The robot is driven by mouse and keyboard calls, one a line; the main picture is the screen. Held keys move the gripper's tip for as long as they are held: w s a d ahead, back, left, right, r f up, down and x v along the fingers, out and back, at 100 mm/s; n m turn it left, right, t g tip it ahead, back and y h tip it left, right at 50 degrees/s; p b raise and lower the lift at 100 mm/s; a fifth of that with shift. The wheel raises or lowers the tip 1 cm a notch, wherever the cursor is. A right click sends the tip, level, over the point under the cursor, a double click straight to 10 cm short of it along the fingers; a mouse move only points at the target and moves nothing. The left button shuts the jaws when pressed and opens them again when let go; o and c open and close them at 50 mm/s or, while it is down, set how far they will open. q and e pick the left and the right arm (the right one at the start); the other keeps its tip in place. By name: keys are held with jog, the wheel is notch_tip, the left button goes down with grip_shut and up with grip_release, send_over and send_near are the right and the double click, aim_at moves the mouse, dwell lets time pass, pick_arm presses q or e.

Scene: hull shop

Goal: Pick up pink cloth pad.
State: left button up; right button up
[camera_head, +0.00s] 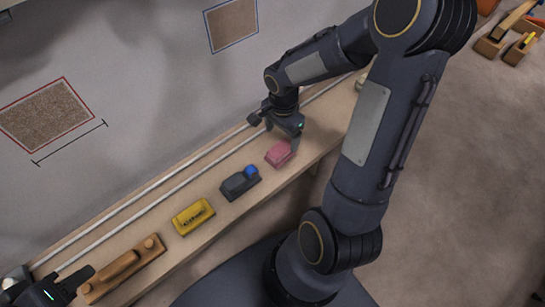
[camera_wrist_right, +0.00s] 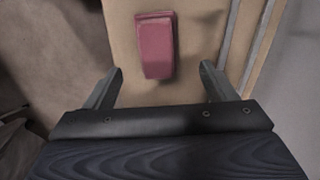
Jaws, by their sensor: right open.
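The pink cloth pad (camera_head: 278,154) lies on the wooden shelf, at the right end of a row of items. In the right wrist view the pad (camera_wrist_right: 155,45) lies ahead of the two fingers, roughly centred between them and apart from both. My right gripper (camera_head: 285,130) is just above and beside the pad; in its wrist view the fingers (camera_wrist_right: 158,85) are spread wide with nothing between them. My left gripper (camera_head: 60,288) is at the lower left corner, near the shelf's left end; its fingers are too dark and small to judge.
The narrow shelf (camera_head: 225,212) also holds a dark block with a blue knob (camera_head: 240,182), a yellow block (camera_head: 193,216) and a wooden tool (camera_head: 124,270). Two pale rails (camera_head: 160,184) run along its wall side. A wooden holder (camera_head: 505,40) stands at the upper right.

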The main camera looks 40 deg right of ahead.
aim_at(281, 147)
jog(key=f, duration=0.2)
jog(key=f+b, duration=0.1)
jog(key=f, duration=0.3)
jog(key=shift+s+a+f, duration=0.2)
jog(key=shift+s+f, duration=0.05)
jog(key=c, duration=1.1)
jog(key=shift+r, duration=0.1)
